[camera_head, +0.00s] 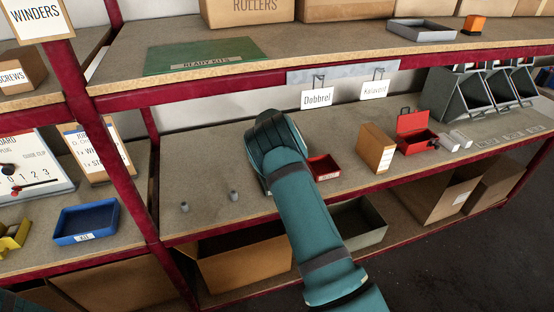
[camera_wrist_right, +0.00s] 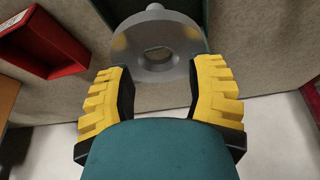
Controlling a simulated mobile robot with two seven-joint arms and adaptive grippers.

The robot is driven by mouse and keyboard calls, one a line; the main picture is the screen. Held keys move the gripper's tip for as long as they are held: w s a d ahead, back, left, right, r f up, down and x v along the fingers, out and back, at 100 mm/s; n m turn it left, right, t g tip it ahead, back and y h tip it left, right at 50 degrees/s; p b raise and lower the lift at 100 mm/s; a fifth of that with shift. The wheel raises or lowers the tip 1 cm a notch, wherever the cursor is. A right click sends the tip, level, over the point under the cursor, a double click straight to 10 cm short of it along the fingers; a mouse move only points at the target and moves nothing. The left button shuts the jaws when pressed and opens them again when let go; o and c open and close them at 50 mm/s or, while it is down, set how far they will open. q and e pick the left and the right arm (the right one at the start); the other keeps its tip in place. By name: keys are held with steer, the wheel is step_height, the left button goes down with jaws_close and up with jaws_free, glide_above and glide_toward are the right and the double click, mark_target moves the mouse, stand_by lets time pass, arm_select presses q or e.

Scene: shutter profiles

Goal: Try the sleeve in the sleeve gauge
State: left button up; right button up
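Two small grey cylinders stand upright on the middle shelf in the head view, one at the left (camera_head: 184,206) and one to its right (camera_head: 234,195); they look like sleeves. My right gripper is beyond its teal arm in the head view, its fingers hidden there. In the right wrist view my right gripper (camera_wrist_right: 158,85) is open. A grey round piece with a central hole (camera_wrist_right: 158,70) lies just ahead of its fingertips, with a short round stub at its far side. I cannot tell whether this is the sleeve gauge. My left gripper is not in view.
A small red tray (camera_head: 325,172) sits right of my right gripper; a red tray also shows in the right wrist view (camera_wrist_right: 40,40). A cardboard box (camera_head: 376,148) and an open red box (camera_head: 414,138) stand farther right. The shelf around the cylinders is clear. An upper shelf (camera_head: 330,48) overhangs behind.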

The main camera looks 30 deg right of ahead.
steer(key=v, duration=1.2)
stand_by(0.7)
steer(key=s+a+f+g+y+b, duration=0.1)
steer(key=s+a+f, duration=0.55)
steer(key=f, duration=0.35)
steer(key=s+a+f+g+y+b, duration=0.1)
steer(key=s+a+f, duration=0.55)
steer(key=f, duration=0.35)
steer(key=s+a+f+n+y, duration=0.1)
steer(key=s+a, duration=0.8)
steer(key=s+a+f+n+y, duration=0.1)
steer(key=s+a+y, duration=0.1)
steer(key=s+a, duration=0.6)
steer(key=shift+s+a+f+y+b, duration=0.35)
steer(key=shift+a+b, duration=0.1)
steer(key=shift+a, duration=0.45)
